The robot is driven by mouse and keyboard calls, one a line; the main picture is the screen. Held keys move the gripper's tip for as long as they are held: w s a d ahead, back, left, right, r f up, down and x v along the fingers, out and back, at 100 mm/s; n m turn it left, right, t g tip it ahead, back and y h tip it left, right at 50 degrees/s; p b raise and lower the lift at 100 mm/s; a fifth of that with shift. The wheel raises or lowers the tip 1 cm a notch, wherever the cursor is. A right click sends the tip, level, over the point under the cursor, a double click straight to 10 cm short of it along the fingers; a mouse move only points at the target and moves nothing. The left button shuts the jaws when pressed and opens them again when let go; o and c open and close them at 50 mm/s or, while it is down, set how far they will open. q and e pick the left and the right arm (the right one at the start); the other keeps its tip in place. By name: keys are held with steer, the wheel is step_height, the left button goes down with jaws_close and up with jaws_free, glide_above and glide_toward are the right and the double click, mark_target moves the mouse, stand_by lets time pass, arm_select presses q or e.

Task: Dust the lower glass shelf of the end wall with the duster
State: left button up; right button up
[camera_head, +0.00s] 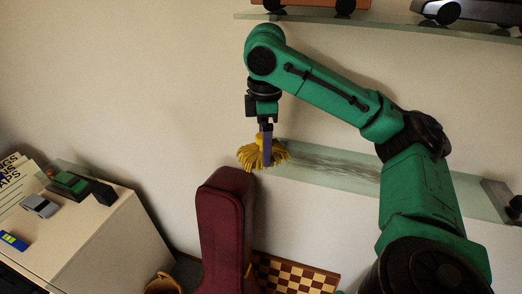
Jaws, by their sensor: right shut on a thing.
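The duster has a yellow fringed head (262,154) and a purple handle. My right gripper (266,124) is shut on the duster's handle, with the head hanging down below it. The lower glass shelf (335,165) runs along the wall to the right, partly hidden behind my right arm. The duster head is at the shelf's left end; I cannot tell whether it touches the glass. Greyish streaks show on the shelf's top. My left gripper is not in view.
An upper glass shelf (385,24) holds model vehicles. A dark red case (223,230) stands just below the duster, beside a checkered board (295,275). A white cabinet (95,235) with small items is at left. A dark object (500,200) sits at the lower shelf's right end.

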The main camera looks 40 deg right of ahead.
steer(key=w+d, duration=0.1)
steer(key=d, duration=0.1)
steer(key=w+d, duration=0.2)
steer(key=shift+d+f, duration=0.15)
steer(key=shift+f, duration=0.8)
steer(key=shift+f+b, duration=0.4)
steer(key=shift+f, duration=0.25)
